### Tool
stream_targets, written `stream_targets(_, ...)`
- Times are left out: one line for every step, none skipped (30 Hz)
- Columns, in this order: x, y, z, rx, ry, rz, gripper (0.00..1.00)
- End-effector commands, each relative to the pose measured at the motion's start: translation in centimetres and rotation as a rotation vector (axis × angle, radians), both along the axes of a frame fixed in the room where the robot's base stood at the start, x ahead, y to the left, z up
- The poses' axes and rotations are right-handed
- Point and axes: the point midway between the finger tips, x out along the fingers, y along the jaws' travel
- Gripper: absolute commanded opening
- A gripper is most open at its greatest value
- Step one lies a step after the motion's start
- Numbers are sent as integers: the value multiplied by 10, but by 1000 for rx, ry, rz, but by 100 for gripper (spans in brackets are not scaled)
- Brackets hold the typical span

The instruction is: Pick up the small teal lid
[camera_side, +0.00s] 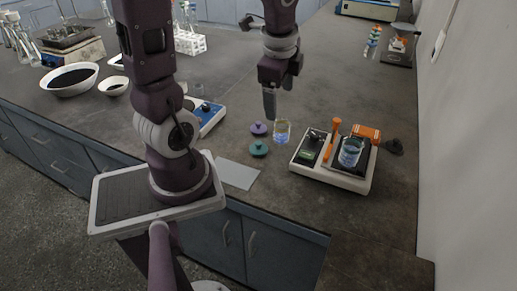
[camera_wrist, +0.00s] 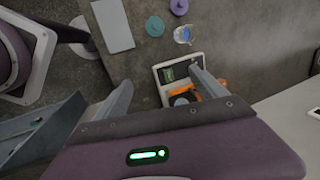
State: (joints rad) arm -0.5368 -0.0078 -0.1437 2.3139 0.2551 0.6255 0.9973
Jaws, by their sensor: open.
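The small teal lid (camera_side: 259,149) lies on the dark bench in the side view, with a knob on top. It also shows near the top of the wrist view (camera_wrist: 155,26). A purple lid (camera_side: 259,128) lies just behind it, and a glass beaker (camera_side: 282,132) stands to its right. My gripper (camera_side: 270,104) is above the bench, higher than the lids and a little behind them in the side view. In the wrist view its two fingers are spread wide apart (camera_wrist: 160,82), with nothing between them. The teal lid is beyond the fingertips there.
A white device (camera_side: 349,183) with an orange clamp and a glass of blue liquid stands to the right. A flat grey plate (camera_side: 237,174) lies to the lid's left. A blue-and-white device (camera_side: 210,116) stands behind that. A wall bounds the right; bench in front of the lid is clear.

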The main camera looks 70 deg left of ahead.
Motion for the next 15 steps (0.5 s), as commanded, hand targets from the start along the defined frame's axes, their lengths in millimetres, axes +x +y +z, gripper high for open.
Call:
stream_targets(4,28,-29,-12,89,-110,81)
stream_targets(5,43,-47,-21,132,-198,81)
stream_targets(5,60,-70,-41,176,-310,81)
stream_targets(5,72,-86,-58,201,-390,81)
stream_targets(2,81,-101,-76,218,-461,81)
stream_targets(0,91,-120,-99,230,-548,81)
stream_targets(-2,97,-132,-114,233,-603,81)
stream_targets(-5,101,-142,-127,235,-650,81)
stream_targets(-7,105,-152,-139,233,-700,81)
stream_targets(-8,107,-158,-147,232,-728,81)
stream_targets(-9,109,-163,-151,229,-750,81)
stream_targets(-9,110,-168,-153,228,-771,81)
stream_targets(-10,110,-172,-157,228,-779,81)
stream_targets(-10,110,-175,-157,228,-782,81)
stream_targets(-10,110,-181,-157,228,-783,81)
